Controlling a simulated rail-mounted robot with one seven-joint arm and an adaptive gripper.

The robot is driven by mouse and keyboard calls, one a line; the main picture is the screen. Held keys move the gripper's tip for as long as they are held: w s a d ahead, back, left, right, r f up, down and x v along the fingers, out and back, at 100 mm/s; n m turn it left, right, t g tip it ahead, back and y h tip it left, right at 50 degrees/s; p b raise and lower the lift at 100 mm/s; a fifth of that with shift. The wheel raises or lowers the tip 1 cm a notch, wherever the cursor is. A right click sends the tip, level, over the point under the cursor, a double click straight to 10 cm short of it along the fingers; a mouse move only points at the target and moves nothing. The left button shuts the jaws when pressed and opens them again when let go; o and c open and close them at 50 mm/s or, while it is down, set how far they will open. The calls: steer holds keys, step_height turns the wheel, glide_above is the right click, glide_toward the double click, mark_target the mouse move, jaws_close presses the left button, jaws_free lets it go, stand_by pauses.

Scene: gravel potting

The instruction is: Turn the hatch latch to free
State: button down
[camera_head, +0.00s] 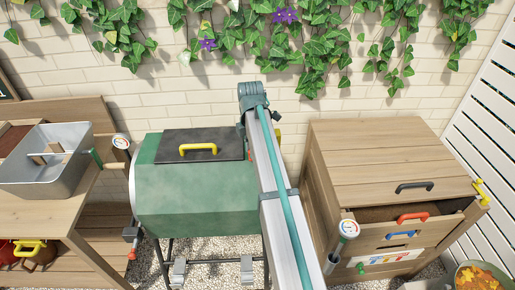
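A green drum (190,190) stands at the centre on a dark frame. A dark hatch (175,157) with a yellow handle (198,147) lies shut on its upper side. I cannot make out a latch on the hatch; my arm covers the hatch's right end and the drum's right side. A small yellow fitting (480,190) shows at the right front corner of the wooden box; I cannot tell whether it is a latch. My arm reaches up from the bottom and bends above the drum's right end. My gripper is hidden behind my arm.
A wooden box (390,160) with a black-handled lid and a partly open red-handled drawer (410,222) stands right. A metal bin (45,170) sits on the left wooden bench (30,210). Dial gauges (348,229) stand beside the drum and box. Ivy (270,30) hangs from the wall behind.

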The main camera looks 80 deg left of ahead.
steer(key=c, duration=1)
jaws_free()
steer(key=shift+o, duration=0.2)
steer(key=shift+r, duration=0.15)
step_height(320, 180, up, 12)
